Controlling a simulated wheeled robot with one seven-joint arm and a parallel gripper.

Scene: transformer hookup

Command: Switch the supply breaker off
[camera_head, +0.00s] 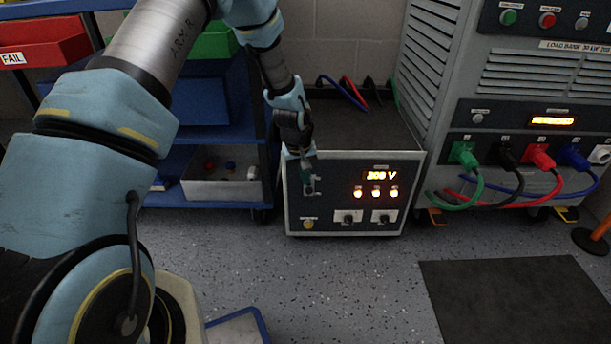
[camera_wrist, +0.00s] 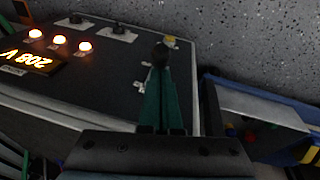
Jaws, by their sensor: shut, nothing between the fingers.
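The supply unit is a low dark-fronted box (camera_head: 333,199) on the floor, with its display (camera_head: 380,175) reading 208 V. The breaker (camera_head: 311,187) is on the left part of its front panel, largely hidden by my fingers. My gripper (camera_head: 307,174) reaches down in front of it, shut and empty. In the wrist view the green fingers of my gripper (camera_wrist: 162,88) lie together and point at a dark knob-like part (camera_wrist: 160,53), which seems to be the breaker lever. I cannot tell whether they touch it, or which way the lever is set.
Three lit lamps (camera_head: 376,192) and two switches (camera_head: 347,217) sit right of the breaker; a yellow button (camera_head: 308,224) is below. A blue shelf cart (camera_head: 222,194) stands close on the left. The load bank (camera_head: 488,115) with coloured cables (camera_head: 463,193) stands right.

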